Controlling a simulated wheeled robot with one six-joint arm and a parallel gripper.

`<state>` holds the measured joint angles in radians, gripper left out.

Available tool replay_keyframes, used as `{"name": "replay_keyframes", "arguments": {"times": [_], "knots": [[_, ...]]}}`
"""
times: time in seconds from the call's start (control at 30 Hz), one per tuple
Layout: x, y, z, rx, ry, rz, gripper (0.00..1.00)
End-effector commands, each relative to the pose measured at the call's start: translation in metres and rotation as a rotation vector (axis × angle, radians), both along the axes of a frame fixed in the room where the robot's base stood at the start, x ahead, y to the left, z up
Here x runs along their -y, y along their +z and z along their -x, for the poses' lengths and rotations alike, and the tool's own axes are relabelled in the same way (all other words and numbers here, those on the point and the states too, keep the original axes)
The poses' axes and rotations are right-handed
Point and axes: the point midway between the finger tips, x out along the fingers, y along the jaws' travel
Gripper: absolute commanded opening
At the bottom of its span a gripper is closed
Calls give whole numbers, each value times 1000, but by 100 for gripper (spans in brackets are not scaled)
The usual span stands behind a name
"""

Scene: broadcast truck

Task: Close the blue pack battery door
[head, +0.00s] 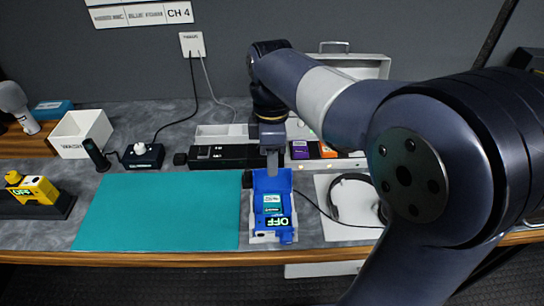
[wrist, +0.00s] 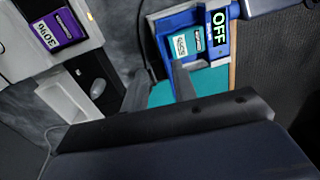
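The blue pack (head: 256,222) stands right of the teal mat with its display (head: 278,222) reading OFF; it also shows at the top of the wrist view (wrist: 218,58). A teal battery (head: 272,203) lies exposed in its bay. A blue panel (head: 280,180), apparently the battery door, stands open at the pack's far end. My gripper (head: 272,168) is over the far edge of this panel, pointing down. The wrist view shows its two grey fingers (wrist: 160,85) apart with nothing between them. Whether a finger touches the panel cannot be told.
The teal mat (head: 160,212) is bare. A headset (head: 355,200) lies on a white pad to the right. Behind the pack are a black charger strip (head: 225,155) and purple (head: 300,149) and orange batteries. A yellow pack (head: 38,188) sits far left.

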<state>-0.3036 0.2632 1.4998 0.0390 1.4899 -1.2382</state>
Motion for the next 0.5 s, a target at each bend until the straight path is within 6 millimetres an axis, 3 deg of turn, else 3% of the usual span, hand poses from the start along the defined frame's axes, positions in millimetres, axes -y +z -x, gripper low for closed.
{"name": "replay_keyframes", "arguments": {"times": [0.3, 0.5], "knots": [[0, 0, 0, 0, 0, 0, 0], [0, 0, 0, 1, 0, 0, 0]]}}
